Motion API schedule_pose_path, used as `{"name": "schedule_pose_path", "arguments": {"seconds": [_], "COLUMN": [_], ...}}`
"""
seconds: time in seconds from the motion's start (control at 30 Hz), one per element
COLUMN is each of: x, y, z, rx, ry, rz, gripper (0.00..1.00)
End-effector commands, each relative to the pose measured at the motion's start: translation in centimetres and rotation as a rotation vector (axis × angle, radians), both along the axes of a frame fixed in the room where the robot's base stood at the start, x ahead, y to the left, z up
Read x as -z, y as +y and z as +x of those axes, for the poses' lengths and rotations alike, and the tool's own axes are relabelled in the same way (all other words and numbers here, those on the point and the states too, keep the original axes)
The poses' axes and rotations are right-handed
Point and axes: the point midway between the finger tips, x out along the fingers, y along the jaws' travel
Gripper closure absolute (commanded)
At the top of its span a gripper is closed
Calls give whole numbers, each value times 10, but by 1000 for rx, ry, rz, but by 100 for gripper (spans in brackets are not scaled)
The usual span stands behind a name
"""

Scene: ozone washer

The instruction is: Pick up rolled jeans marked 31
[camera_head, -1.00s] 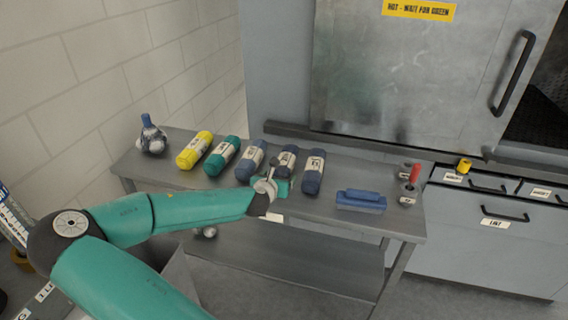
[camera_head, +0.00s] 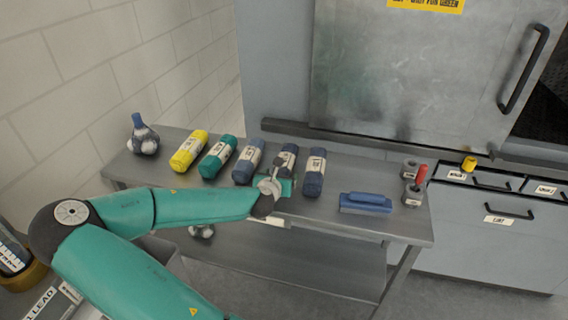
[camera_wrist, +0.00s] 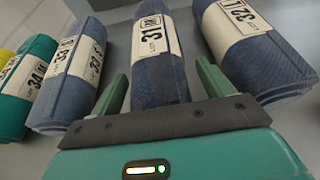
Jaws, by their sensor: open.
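The rolled jeans marked 31 (camera_wrist: 158,65) are a dark blue roll with a white label band, in the middle of the wrist view. In the head view the same roll (camera_head: 288,156) lies on the metal table, its near end hidden behind my gripper. My gripper (camera_wrist: 160,90) is open, with one green finger on each side of the roll's near end. I cannot tell whether either finger touches it. In the head view my gripper (camera_head: 284,184) is over the row's near side.
A roll marked 32 (camera_wrist: 250,50) lies close on the right and a blue roll (camera_wrist: 72,75) on the left. Green (camera_head: 218,156) and yellow (camera_head: 189,150) rolls lie further left. A blue block (camera_head: 365,203) and grey weights (camera_head: 412,194) stand right on the table (camera_head: 330,222).

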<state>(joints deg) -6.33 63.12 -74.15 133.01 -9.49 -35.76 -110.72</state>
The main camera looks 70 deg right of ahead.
Motion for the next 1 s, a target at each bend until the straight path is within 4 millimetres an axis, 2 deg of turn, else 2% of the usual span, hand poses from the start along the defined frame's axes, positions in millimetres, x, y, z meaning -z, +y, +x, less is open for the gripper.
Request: {"name": "schedule_pose_path", "arguments": {"seconds": [0.23, 0.53, 1.0], "x": [0, 0, -8], "y": [2, 2, -3], "z": [-1, 0, 4], "rx": [-1, -1, 0], "ry": [1, 1, -3], "rz": [0, 0, -2], "gripper": [20, 79, 79]}}
